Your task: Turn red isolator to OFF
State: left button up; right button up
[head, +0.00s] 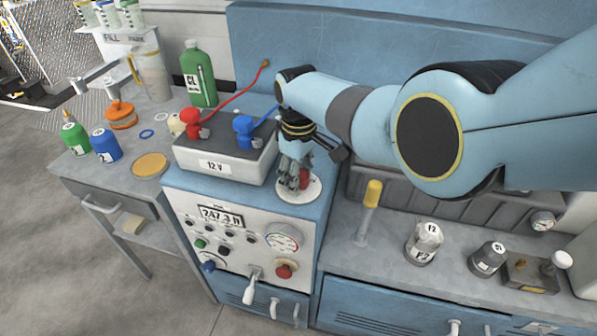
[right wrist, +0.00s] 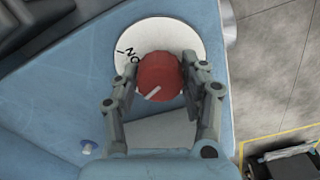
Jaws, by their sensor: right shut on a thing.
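The red isolator (head: 304,178) is a round red knob on a white disc (head: 287,193), on the blue cabinet top. In the right wrist view the knob (right wrist: 160,74) carries a pale pointer line slanting toward the lower left. The white disc (right wrist: 133,40) shows "ON" and a tick at its left side; no OFF mark is visible. My right gripper (head: 296,180) comes down onto the knob from above. In the right wrist view its two fingers (right wrist: 158,84) are shut on the knob's left and right sides. My left gripper is not in view.
A 12 V battery (head: 215,163) with red and blue clamps stands just left of the isolator. A yellow-handled tool (head: 371,195) stands upright to the right. A panel with a gauge (head: 283,237) and levers is below. Bottles stand at the left.

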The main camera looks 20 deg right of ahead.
jog(key=shift+n+p, duration=0.3)
jog(key=shift+n, duration=1.7)
jog(key=o, duration=1.2)
notch_tip(320, 180, up, 12)
jog(key=shift+r, duration=0.1)
